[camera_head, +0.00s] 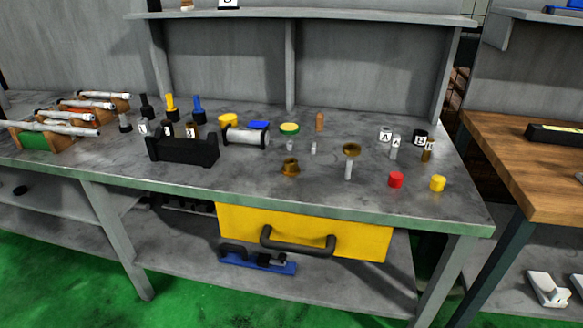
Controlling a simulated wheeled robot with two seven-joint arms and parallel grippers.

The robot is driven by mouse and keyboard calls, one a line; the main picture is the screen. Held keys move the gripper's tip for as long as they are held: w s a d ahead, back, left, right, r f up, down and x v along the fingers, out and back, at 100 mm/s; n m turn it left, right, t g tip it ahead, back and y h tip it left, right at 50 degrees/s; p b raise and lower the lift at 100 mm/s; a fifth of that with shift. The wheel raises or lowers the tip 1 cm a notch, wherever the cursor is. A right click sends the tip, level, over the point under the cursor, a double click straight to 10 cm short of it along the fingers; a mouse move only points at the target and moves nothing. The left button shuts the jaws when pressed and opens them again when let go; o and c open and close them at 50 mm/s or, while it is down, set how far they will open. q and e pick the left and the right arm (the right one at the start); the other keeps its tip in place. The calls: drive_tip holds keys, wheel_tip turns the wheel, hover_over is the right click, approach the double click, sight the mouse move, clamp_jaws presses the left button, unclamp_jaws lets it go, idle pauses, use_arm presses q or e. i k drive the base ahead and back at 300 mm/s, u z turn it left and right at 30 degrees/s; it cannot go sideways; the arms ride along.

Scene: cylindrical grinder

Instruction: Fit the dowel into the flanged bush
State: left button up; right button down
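A brass flanged bush (290,167) stands near the front middle of the grey bench, its wide flange low and its opening facing up. An orange-brown round-topped peg (319,121), which looks like the dowel, stands upright farther back and right, apart from the bush. I cannot be sure it is the dowel, since a small pale pin (314,148) also stands between them. Neither of my grippers is in view.
A brass-topped pale post (349,160) stands right of the bush. A red cylinder (396,180) and yellow cylinder (438,183) are near the front right. A black block holder (183,150) stands left. The bench front edge before the bush is clear.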

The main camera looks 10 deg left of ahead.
sight(290, 169)
drive_tip(key=z, duration=1.15)
drive_tip(key=i, duration=1.05)
drive_tip(key=u, duration=2.8)
